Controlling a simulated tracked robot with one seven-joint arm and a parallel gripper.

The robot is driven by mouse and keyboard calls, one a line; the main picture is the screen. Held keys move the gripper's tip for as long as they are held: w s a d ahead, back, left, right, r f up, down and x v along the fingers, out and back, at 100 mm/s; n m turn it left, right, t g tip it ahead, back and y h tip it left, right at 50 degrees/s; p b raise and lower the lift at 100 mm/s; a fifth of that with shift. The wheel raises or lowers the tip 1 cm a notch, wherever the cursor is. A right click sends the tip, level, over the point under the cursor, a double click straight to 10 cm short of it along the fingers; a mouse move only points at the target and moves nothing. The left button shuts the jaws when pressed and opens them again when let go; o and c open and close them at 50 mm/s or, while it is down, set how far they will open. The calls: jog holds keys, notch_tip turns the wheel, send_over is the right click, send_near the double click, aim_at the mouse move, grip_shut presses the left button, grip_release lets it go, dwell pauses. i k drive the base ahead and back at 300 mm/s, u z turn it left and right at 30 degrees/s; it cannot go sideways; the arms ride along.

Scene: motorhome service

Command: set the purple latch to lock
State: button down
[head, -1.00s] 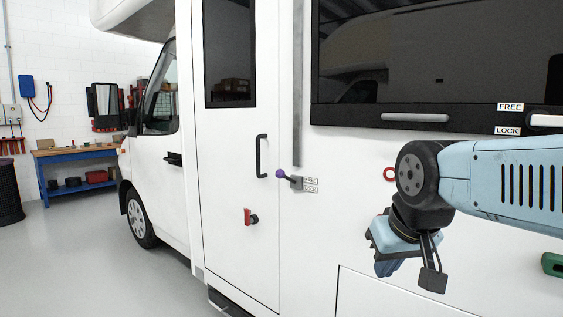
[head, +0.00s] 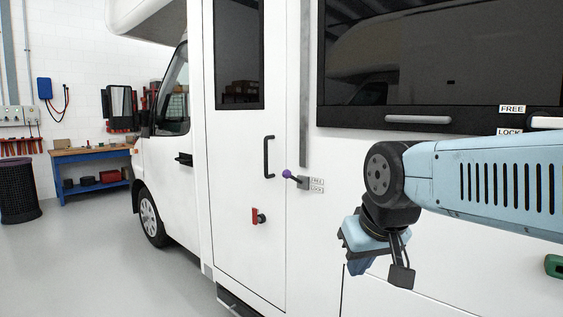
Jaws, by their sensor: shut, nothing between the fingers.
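The purple latch (head: 287,174) has a round purple knob on a short dark lever. The lever points left and slightly up from a small grey mount (head: 303,182) on the motorhome's white side wall, just right of the door. A FREE label (head: 317,181) sits right of the mount, with a LOCK label (head: 317,189) below it. My gripper (head: 361,265) points down, to the right of and below the latch in the picture, apart from it. It is shut and empty.
The white door has a black handle (head: 268,157) left of the latch and a red lever (head: 256,216) below. A window (head: 440,60) with a grey handle (head: 417,119) and larger FREE and LOCK labels is above right. A blue workbench (head: 90,170) stands far left.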

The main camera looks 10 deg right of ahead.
aim_at(286, 174)
jog(key=u, duration=0.1)
jog(key=i, duration=1)
jog(key=z, duration=0.1)
